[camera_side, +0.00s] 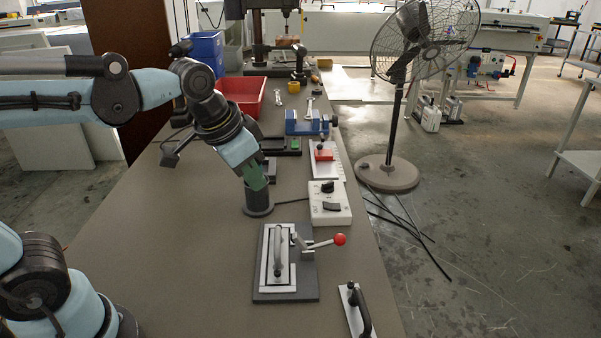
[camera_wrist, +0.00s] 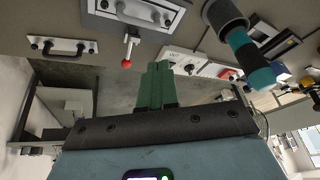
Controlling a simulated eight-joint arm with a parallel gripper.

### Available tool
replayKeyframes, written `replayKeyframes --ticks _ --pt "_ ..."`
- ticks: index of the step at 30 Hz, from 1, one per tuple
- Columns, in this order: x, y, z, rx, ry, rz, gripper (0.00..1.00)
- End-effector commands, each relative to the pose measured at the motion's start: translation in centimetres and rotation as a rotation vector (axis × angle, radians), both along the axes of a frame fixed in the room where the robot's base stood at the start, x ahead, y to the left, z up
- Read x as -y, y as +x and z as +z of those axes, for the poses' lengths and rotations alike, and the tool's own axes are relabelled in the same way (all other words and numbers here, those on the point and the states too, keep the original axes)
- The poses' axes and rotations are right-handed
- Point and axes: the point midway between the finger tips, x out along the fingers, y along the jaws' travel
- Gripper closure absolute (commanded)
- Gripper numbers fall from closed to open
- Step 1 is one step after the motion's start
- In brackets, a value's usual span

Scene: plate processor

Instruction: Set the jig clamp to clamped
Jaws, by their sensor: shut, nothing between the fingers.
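The jig (camera_side: 308,285) is a dark base on the bench with a light plate and a grey bar handle in it. The jig clamp (camera_side: 298,241) sits on its right edge. Its lever ends in a red ball (camera_side: 340,239) and sticks out to the right, away from the plate. In the wrist view the jig (camera_wrist: 170,25) is at the top and the lever's red ball (camera_wrist: 126,63) points down the picture. My gripper (camera_wrist: 157,66) has its green fingers together, empty, apart from the lever.
A white control box (camera_side: 328,208) stands just behind the jig. A handled plate (camera_side: 352,312) lies in front, near the bench's right edge. A red button unit (camera_side: 323,155), blue vise (camera_side: 306,124) and red bin (camera_side: 243,97) stand farther back. The bench left of the jig is clear.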

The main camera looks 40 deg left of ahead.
Motion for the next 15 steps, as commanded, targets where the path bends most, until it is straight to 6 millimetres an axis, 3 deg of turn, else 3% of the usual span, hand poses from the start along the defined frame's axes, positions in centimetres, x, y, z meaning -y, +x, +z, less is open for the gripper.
replayKeyframes --ticks 6,15 --pt "2.0 2.9 1.6 -0.128 0.055 -0.131 1.0" --pt "5.1 6.4 2.4 -0.305 0.127 -0.31 1.0"
